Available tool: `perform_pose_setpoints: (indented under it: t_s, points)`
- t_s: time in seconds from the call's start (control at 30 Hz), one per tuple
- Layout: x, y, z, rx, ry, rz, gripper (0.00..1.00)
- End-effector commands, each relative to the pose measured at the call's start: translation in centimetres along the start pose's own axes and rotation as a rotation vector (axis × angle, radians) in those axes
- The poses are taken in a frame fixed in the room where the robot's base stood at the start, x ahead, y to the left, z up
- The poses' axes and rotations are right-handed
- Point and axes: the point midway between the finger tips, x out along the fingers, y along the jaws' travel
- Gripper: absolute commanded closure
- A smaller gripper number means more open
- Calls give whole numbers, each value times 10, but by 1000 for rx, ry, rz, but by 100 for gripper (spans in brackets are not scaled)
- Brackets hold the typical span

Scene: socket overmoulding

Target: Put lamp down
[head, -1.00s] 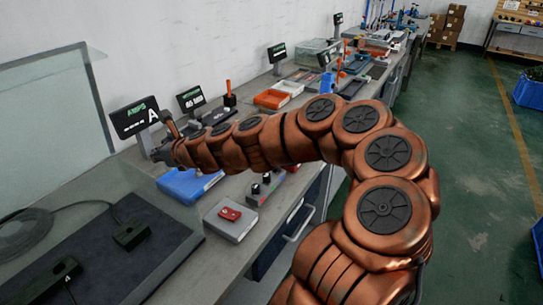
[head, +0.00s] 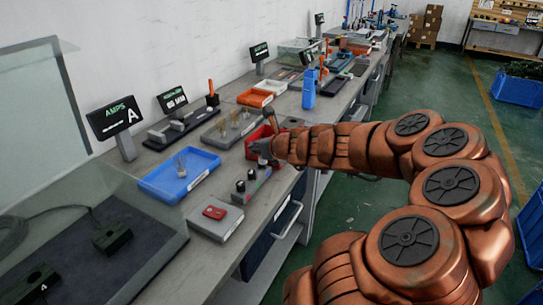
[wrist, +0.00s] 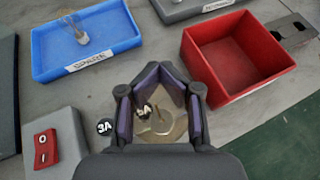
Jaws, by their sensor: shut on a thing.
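My gripper (wrist: 159,95) is shut on the lamp (wrist: 165,124), a small clear, beige-tinted piece between the fingers in the wrist view. The fingers and wrist hide part of it. In the head view my gripper (head: 261,150) is over the bench, close in front of the red bin (head: 252,136); the lamp cannot be made out there. The red bin (wrist: 238,55) looks empty in the wrist view and lies ahead and right of the fingers. The blue tray (wrist: 122,35), with a white label, lies ahead and left and holds a thin-pronged clear piece (wrist: 82,36).
A control box with black knobs (head: 252,176) stands near my gripper. A grey box with a red switch (head: 216,212) is at the bench's front. Grey trays (head: 227,130) and orange bins (head: 262,92) stand farther back. Display "A" (head: 115,118) is at left.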

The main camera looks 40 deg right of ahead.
Motion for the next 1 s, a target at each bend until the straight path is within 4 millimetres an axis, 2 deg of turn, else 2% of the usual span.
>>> perform_pose_setpoints:
  t_s: [0.03, 0.1, 0.33, 1.0]
  points:
    - [-6, -12, -5, 8, 4, -20, 100]
    - [-12, -22, -9, 15, 7, -35, 100]
    - [-17, -38, -11, 27, 9, -52, 100]
    - [54, -106, 13, 24, 12, -51, 100]
